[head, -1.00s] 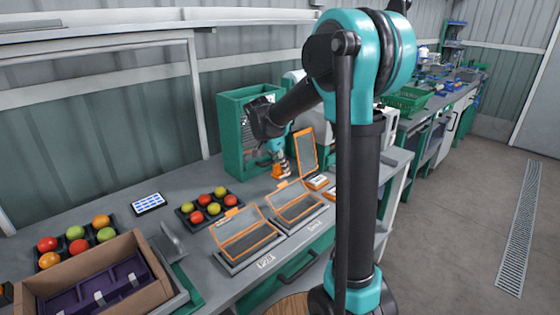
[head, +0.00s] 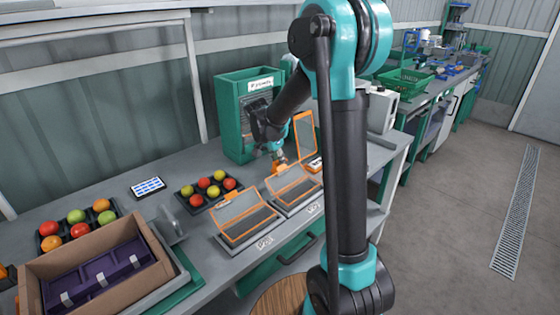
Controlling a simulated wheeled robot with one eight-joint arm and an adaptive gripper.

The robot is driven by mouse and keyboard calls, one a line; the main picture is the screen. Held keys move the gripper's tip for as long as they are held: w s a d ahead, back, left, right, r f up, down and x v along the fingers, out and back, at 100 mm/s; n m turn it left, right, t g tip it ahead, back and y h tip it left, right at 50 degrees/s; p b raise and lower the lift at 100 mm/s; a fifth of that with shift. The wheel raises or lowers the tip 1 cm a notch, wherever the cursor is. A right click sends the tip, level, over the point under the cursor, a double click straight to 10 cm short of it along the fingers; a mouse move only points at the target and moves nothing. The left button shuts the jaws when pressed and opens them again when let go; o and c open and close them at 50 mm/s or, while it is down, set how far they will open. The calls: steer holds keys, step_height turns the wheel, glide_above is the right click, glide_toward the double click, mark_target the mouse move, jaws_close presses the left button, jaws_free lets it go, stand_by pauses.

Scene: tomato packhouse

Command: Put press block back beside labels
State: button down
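My gripper (head: 276,151) is over the back of the bench, in front of the green cabinet. It appears shut on a small orange block (head: 279,167), which I take to be the press block. The fingers are small and partly hidden, and I cannot tell whether the block touches the bench.
The green cabinet (head: 229,120) stands behind. Bare bench lies left of the gripper.

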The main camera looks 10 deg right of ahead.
steer(key=shift+f, duration=0.35)
stand_by(0.6)
steer(key=c, duration=1.3)
jaws_free()
steer(key=shift+c, duration=0.3)
steer(key=shift+c, duration=1.4)
steer(key=shift+r, duration=3.55)
